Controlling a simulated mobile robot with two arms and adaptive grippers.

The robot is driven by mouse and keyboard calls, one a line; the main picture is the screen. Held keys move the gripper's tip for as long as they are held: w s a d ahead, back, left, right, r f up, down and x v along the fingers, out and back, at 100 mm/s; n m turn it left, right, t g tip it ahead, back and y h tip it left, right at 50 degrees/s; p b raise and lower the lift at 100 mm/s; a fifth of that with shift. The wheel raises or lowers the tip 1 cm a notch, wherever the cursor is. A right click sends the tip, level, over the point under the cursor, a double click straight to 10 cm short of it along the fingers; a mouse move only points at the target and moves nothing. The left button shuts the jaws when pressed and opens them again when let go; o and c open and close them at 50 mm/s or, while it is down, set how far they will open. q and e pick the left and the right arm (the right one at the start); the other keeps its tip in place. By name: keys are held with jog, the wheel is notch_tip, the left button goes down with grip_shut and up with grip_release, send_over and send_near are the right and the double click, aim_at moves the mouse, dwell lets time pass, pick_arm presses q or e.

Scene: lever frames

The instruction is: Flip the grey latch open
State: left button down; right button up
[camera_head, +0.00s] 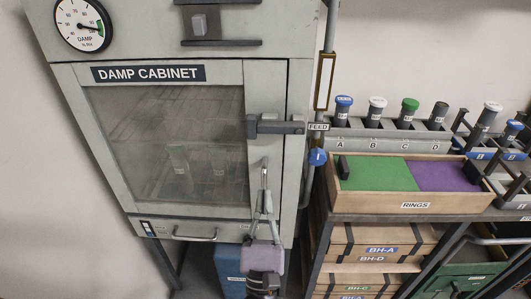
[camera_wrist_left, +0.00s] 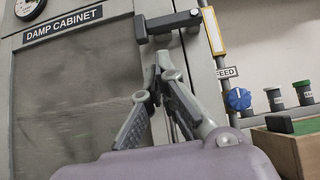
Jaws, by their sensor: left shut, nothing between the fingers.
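The grey latch (camera_head: 276,125) is a dark grey bar lying horizontally across the right edge of the damp cabinet's door (camera_head: 165,140). It also shows in the left wrist view (camera_wrist_left: 170,24), above the fingertips. My left gripper (camera_head: 264,174) is in front of the door's lower right part, below the latch and apart from it in the picture. Its fingers point up, and their tips (camera_wrist_left: 160,62) meet with nothing between them. The door is closed, with a dim window showing green-capped items inside. My right gripper is not seen.
A pipe with a blue knob (camera_head: 317,157) and a FEED tag (camera_head: 318,126) runs just right of the cabinet. A wooden RINGS tray (camera_head: 415,205) and several capped bottles in a grey rack (camera_head: 390,139) stand on the bench at right. Boxes sit below.

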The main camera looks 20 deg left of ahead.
aim_at(276, 127)
pick_arm(q)
jog(key=shift+p+x, duration=2)
jog(key=shift+x, duration=3)
jog(key=m+h, duration=0.2)
jog(key=r+m+h+p, duration=0.1)
jog(key=m+h, duration=0.1)
jog(key=a+r+m+h+p, duration=0.1)
jog(key=m+h, duration=0.2)
jog(key=shift+s+t, duration=0.2)
jog(key=shift+t, duration=0.1)
jog(key=shift+f, duration=0.2)
